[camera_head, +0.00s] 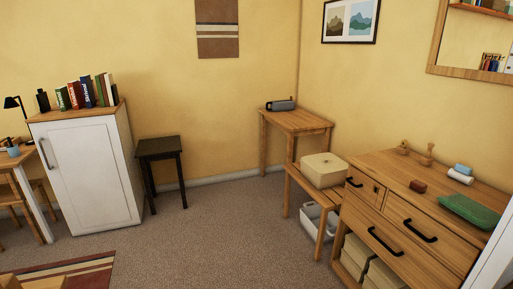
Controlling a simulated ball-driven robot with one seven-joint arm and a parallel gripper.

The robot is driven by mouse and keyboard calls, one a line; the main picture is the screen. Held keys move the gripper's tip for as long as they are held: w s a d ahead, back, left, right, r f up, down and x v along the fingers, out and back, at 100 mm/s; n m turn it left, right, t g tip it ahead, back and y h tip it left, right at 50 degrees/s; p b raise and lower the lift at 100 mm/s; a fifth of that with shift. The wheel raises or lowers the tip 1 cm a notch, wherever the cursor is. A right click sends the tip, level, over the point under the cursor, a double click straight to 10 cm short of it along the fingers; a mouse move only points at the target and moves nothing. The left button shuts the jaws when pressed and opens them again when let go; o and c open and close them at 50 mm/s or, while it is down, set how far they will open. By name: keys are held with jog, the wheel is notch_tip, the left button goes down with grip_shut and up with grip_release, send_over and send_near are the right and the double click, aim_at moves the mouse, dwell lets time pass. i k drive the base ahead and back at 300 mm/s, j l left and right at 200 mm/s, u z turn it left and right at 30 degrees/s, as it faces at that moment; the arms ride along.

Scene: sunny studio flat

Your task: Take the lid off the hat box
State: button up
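A cream, round-cornered box (324,172), which looks like the hat box, sits on a low wooden bench (303,183) right of the middle. Its lid (322,163) is on top, with a small knob-like detail that is too small to make out. The box stands close to the left end of the wooden dresser. My gripper is not in view.
The dresser (420,203) holds a green folded cloth (466,211) and small items. Boxes (357,252) sit below it. A white basket (318,220) is under the bench. A side table (297,121), dark stool (159,150) and white cabinet (90,172) line the wall.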

aim_at(323, 162)
jog(key=i+j, duration=0.1)
jog(key=i, duration=3.75)
jog(key=i+z, duration=0.25)
jog(key=i, duration=0.65)
